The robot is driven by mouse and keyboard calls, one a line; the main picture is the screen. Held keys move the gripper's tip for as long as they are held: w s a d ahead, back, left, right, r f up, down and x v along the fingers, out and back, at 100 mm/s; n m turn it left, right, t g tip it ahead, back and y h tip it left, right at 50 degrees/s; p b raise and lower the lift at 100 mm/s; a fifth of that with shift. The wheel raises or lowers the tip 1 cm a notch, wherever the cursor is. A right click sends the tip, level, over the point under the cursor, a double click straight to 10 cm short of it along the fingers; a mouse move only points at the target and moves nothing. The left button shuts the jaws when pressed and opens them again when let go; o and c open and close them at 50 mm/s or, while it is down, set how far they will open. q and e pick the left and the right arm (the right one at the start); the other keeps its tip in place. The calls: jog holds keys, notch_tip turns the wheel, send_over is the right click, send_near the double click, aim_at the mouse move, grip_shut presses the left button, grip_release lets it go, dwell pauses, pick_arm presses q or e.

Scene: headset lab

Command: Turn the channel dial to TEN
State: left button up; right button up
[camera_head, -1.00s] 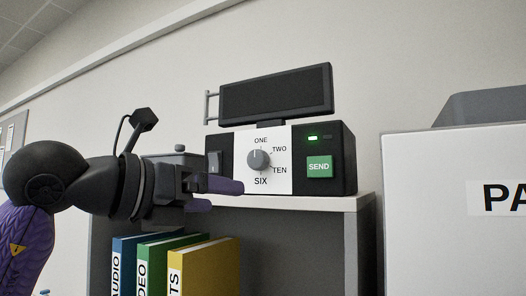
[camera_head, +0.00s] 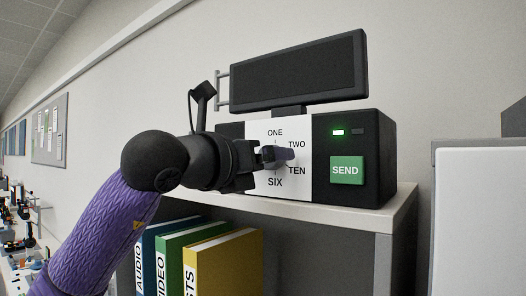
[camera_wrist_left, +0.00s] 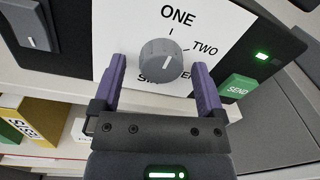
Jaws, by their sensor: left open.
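The channel dial (camera_wrist_left: 160,62) is a round grey knob on a white panel (camera_wrist_left: 110,25) of a dark box. Labels ONE, TWO, TEN and SIX surround it. In the wrist view, TEN and SIX are partly covered; the direction of the dial's pale mark is hard to tell. My left gripper (camera_wrist_left: 158,70) is open, with one purple finger on each side of the dial, apart from it as far as I can see. In the head view, my left gripper (camera_head: 284,154) covers most of the dial. My right gripper is not in view.
A green SEND button (camera_head: 347,170) and a lit green lamp (camera_head: 338,132) are right of the panel. A dark screen (camera_head: 300,72) stands above the box. The box sits on a grey shelf (camera_head: 395,212), with binders (camera_head: 222,270) below.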

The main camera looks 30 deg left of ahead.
pick_arm(q)
jog(key=shift+c, duration=0.3)
grip_shut()
jog(key=shift+m, duration=0.3)
jog(key=m+p, duration=0.2)
jog(key=m, duration=0.9)
jog(key=m+y+p, duration=0.1)
jog(key=m+p, duration=0.1)
jog(key=m, duration=0.9)
jog(key=shift+w+a+r+p, duration=0.1)
jog(key=shift+r+p, duration=0.05)
jog(key=shift+p, duration=0.15)
dwell(0.4)
jog(key=shift+o, duration=0.3)
grip_release()
